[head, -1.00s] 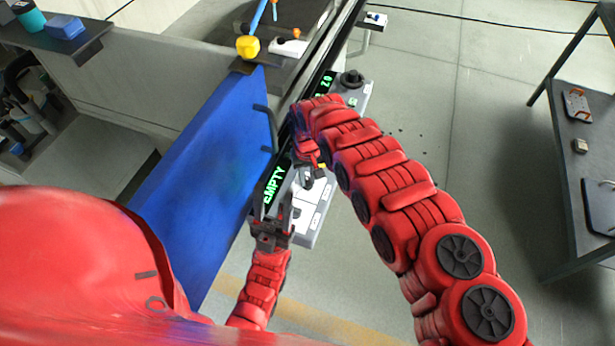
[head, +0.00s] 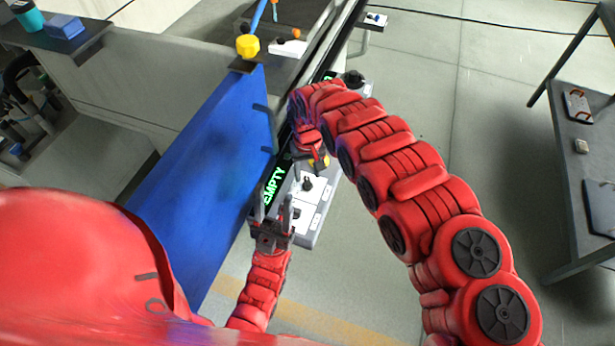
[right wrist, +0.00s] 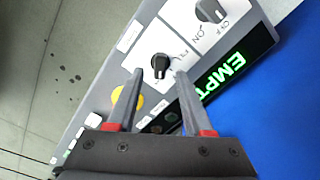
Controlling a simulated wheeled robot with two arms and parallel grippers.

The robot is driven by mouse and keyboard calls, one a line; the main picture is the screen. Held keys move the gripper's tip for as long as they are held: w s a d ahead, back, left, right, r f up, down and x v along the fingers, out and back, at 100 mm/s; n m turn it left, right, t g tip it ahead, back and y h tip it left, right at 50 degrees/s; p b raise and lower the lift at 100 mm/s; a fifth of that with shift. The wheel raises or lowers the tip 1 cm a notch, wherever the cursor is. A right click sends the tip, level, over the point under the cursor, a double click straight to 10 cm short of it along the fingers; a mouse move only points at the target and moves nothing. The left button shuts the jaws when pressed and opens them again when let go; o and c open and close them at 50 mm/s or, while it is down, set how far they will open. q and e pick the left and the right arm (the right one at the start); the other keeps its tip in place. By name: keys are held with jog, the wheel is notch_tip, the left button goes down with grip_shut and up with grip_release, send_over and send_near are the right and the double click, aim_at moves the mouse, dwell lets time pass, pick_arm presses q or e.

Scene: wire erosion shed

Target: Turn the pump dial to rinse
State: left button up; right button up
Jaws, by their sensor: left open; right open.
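In the right wrist view a black dial (right wrist: 160,66) with a white pointer line sits on a white plate; its lettering is mostly hidden or unreadable. My right gripper (right wrist: 171,73) is open, its tips close to this dial, which appears nearer the left finger; contact cannot be told. In the head view a black dial (head: 307,184) shows on the panel (head: 303,238) below my right wrist. My left gripper (head: 273,215) is open and empty at the panel's near end.
A green-lettered display (right wrist: 226,68) reading EMPTY runs along the panel. A blue panel (head: 205,190) stands left of the controls. A dark table (head: 580,180) is at the right, with open floor between.

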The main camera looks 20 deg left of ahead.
aim_at(308, 181)
notch_tip(308, 181, up, 14)
jog(key=b, duration=0.1)
jog(key=shift+r, duration=0.15)
dwell(0.3)
